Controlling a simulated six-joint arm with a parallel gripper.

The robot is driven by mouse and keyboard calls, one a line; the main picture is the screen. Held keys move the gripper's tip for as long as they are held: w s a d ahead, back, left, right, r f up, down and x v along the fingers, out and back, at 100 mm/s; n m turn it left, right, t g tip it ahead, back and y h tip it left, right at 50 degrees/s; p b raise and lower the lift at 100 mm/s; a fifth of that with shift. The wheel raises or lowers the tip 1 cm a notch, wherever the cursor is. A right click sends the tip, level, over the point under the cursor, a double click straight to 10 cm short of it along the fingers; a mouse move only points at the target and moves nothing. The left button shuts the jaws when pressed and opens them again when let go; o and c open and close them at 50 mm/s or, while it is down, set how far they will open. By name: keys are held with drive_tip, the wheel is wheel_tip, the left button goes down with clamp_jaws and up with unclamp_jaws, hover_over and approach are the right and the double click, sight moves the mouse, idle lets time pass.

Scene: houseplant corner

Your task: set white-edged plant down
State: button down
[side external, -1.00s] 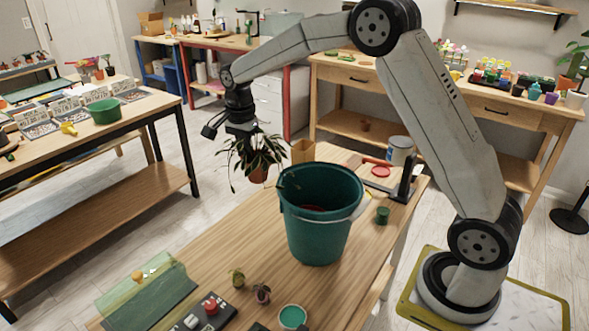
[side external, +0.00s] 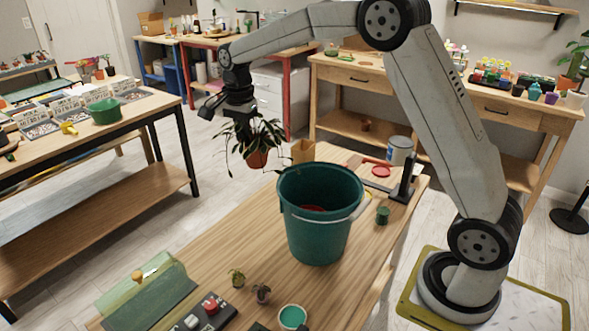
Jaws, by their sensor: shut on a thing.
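The plant (side external: 257,158) has long, drooping dark green leaves and sits in a small terracotta pot; any white edging on the leaves is too small to make out. My gripper (side external: 243,130) is shut on it and points down from above. The leaves hide the fingertips and the exact grip. The pot is roughly upright and appears to hang in the air near the far left edge of the wooden table (side external: 222,223), behind and left of the large green bucket (side external: 318,235).
A tan box (side external: 303,150) stands just right of the plant. Small plants (side external: 237,277) and a control box (side external: 206,312) are at the front. Bare tabletop lies left of the bucket.

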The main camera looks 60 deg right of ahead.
drive_tip(key=w+d+f+n, duration=0.1)
drive_tip(key=d+f+n, duration=0.6)
drive_tip(key=n, duration=0.8)
drive_tip(key=w+d+f+n, duration=0.2)
drive_tip(key=d+f+n, duration=0.6)
drive_tip(key=n, duration=0.8)
drive_tip(key=shift+f, duration=1.35)
drive_tip(key=shift+a, duration=0.1)
wheel_tip(320, 180, down, 6)
drive_tip(key=shift+f, duration=0.2)
